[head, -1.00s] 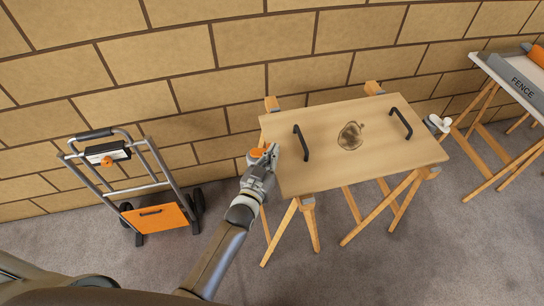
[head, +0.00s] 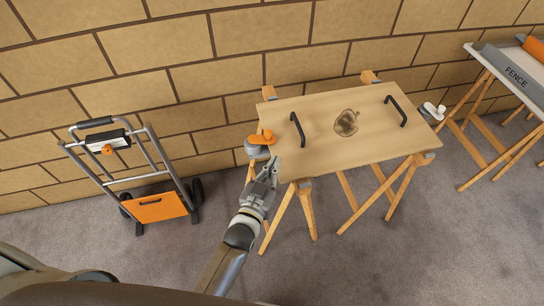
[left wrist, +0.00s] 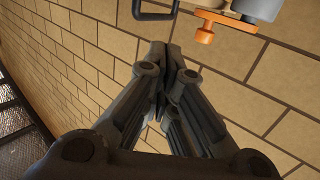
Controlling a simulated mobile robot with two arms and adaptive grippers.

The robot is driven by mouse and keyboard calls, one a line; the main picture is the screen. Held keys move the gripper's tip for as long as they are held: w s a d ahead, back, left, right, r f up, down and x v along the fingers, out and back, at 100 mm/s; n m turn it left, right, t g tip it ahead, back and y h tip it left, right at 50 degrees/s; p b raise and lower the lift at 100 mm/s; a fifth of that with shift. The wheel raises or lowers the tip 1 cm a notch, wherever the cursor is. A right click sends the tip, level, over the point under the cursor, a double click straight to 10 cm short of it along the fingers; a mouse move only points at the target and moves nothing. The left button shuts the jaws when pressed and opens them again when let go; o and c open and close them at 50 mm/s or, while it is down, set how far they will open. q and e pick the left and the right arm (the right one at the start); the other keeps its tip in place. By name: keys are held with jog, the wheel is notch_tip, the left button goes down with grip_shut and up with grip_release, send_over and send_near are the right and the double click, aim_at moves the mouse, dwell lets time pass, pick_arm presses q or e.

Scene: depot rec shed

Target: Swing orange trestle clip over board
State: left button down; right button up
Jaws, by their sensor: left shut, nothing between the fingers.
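The pale wooden board (head: 310,150) lies across the trestles in the head view. The orange clip (head: 262,138) stands at the board's left edge on a grey round base (head: 257,151). Its right end appears to reach the edge; I cannot tell whether it overlaps the board. My left gripper (head: 272,164) is shut and empty, just below and right of the clip, apart from it, near the board's left front edge. In the left wrist view the shut fingers (left wrist: 166,52) show below an orange clip part (left wrist: 225,18). My right gripper is not in view.
A white clip (head: 434,110) is at the board's right edge. Two black handles (head: 298,130) stand on the board. A hand cart (head: 157,207) stands to the left. A table marked FENCE (head: 515,80) is at right. The brick wall is close behind.

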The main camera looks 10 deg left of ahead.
pick_arm(q)
jog(key=shift+s+d+r, duration=0.1)
jog(key=shift+s+d, duration=0.1)
jog(key=shift+s, duration=0.45)
jog(key=shift+s+d+r, duration=0.1)
jog(key=shift+s+d, duration=0.1)
jog(key=shift+s, duration=0.4)
jog(key=shift+s+d, duration=0.2)
jog(key=shift+s, duration=0.45)
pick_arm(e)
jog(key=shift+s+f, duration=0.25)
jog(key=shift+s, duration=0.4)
pick_arm(q)
jog(key=shift+f, duration=0.1)
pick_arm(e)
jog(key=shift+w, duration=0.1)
